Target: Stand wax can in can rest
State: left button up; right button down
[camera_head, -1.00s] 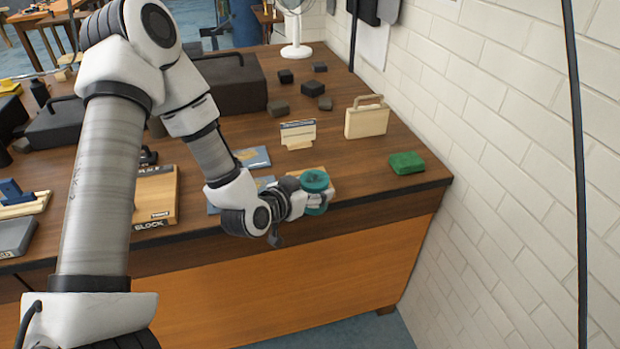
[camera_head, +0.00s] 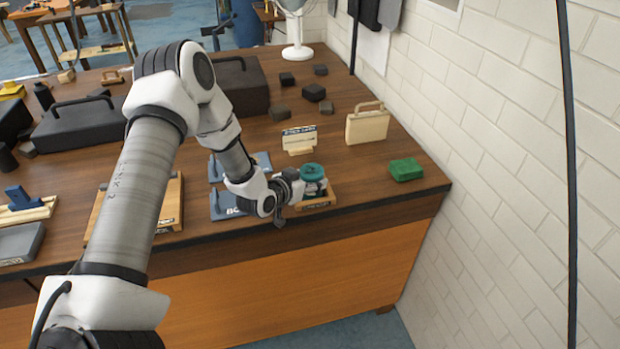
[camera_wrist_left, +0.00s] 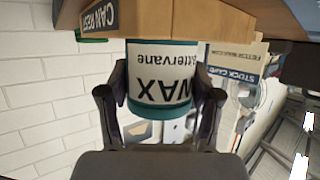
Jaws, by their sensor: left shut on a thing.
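The wax can (camera_head: 312,172) is teal with a white label. My left gripper (camera_head: 314,188) is shut around its side. The can looks upright, low over the wooden can rest (camera_head: 319,203) near the table's front edge. In the left wrist view, which is upside down, the can (camera_wrist_left: 162,76) sits between the two fingers, with its label readable. Its base end meets the edge of the can rest (camera_wrist_left: 185,22), marked CAN REST. I cannot tell whether the base is seated in the rest or just above it. My right gripper is not in view.
A green block (camera_head: 406,169) lies to the right, near the table corner. A small card stand (camera_head: 300,140) and a pale handled case (camera_head: 367,126) stand behind. Blue boards lie left of the rest. A white brick wall (camera_head: 530,160) bounds the right side.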

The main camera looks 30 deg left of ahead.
pick_arm(q)
jog(key=o, duration=1.3)
jog(key=shift+o, duration=0.5)
jog(key=shift+f, duration=0.1)
jog(key=shift+r+p, duration=0.35)
jog(key=v, duration=0.5)
jog(key=shift+f+b, duration=0.15)
jog(key=shift+b, duration=0.15)
jog(key=p+v, duration=0.1)
jog(key=v, duration=0.6)
jog(key=s+d+f+g, duration=0.8)
jog(key=s+d+f, duration=0.35)
jog(key=f, duration=0.35)
jog(key=s+d+f+g, duration=0.1)
jog(key=s+f+g, duration=0.1)
jog(key=s, duration=0.5)
jog(key=s+d+f+n+g, duration=0.1)
jog(key=s+d+f+g, duration=0.1)
jog(key=s, duration=0.6)
jog(key=shift+d+f+g+y, duration=0.25)
jog(key=shift+f+g+y, duration=0.15)
jog(key=shift+f+g, duration=0.45)
